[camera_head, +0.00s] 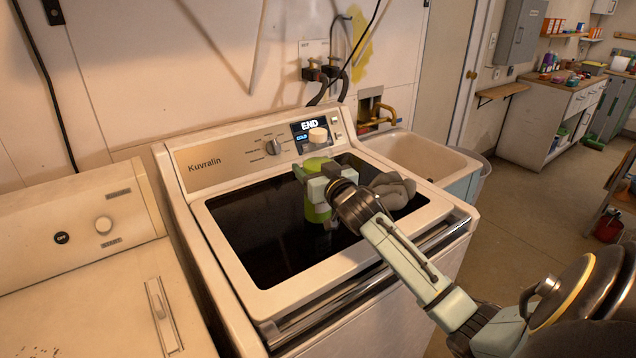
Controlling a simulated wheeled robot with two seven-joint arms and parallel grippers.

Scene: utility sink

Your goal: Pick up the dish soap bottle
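A green bottle (317,211), which looks like the dish soap bottle, stands upright on or just above the dark glass lid of the washing machine. My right gripper (316,172) reaches in from the right and is at the bottle's upper part, with its fingers around it. The gripper hides part of the bottle. I cannot tell whether the fingers press on it or whether its base touches the lid. My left gripper is not in view.
A grey crumpled cloth (394,189) lies on the lid just right of the gripper. The washing machine's control panel (238,158) rises behind. A utility sink (421,158) with a brass tap (384,117) is at right. Another white machine (82,295) stands at left. The lid's left part is clear.

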